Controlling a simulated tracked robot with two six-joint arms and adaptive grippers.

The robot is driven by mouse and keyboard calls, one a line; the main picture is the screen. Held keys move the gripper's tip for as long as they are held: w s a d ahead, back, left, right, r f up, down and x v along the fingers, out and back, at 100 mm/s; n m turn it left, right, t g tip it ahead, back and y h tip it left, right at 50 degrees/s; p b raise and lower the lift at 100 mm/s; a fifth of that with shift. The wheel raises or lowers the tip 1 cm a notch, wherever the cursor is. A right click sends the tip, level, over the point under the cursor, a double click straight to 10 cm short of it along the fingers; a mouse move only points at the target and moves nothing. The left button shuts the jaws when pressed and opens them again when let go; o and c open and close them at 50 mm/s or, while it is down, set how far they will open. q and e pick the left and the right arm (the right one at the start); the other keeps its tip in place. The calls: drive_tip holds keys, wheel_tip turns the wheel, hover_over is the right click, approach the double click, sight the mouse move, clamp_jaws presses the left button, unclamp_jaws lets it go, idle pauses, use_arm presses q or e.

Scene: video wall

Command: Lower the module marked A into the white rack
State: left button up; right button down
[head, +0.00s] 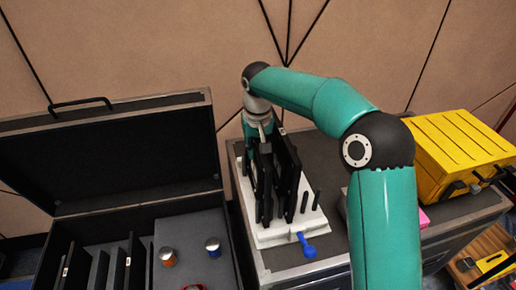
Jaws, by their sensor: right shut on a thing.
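The white rack (272,238) stands on the dark top of a case in the middle of the head view. My right gripper (266,175) points down over the rack and is shut on a thin black module (289,180). The module stands nearly upright, with its lower edge at or just above the rack. I cannot tell whether it sits in a slot. No letter A is readable on it. The dark fingers and module overlap, so the grip itself is partly hidden. My left gripper is not in view.
Thin black posts (317,200) rise from the rack's right side. A blue-handled object (307,247) is at its front edge. An open black case (110,150) with dark panels and two capped cylinders is on the left. A yellow box (462,150) is on the right.

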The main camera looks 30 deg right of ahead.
drive_tip(key=shift+f, duration=0.15)
drive_tip(key=c, duration=0.6)
unclamp_jaws()
wheel_tip(320, 180, up, 8)
drive_tip(key=p, duration=0.7)
idle(0.4)
